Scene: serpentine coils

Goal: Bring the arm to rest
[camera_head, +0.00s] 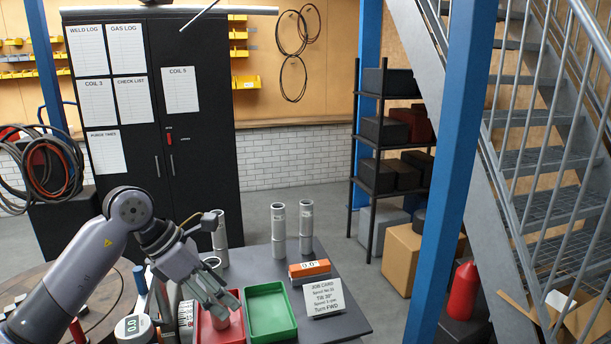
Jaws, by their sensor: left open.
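My left arm comes in from the left, and its gripper (226,301) points down over the red tray (205,335) near the front of the dark table. The jaws are open. A short metal piece (221,319) shows in the tray just below the fingertips; I cannot tell whether the fingers touch it. My right gripper is not in view.
A green tray (270,312) stands right of the red one. Steel tubes (306,222) stand upright behind, near an orange level (309,269) and a job card (324,298). A round digital gauge (134,329) is at the front left. A blue post (451,170) rises right of the table.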

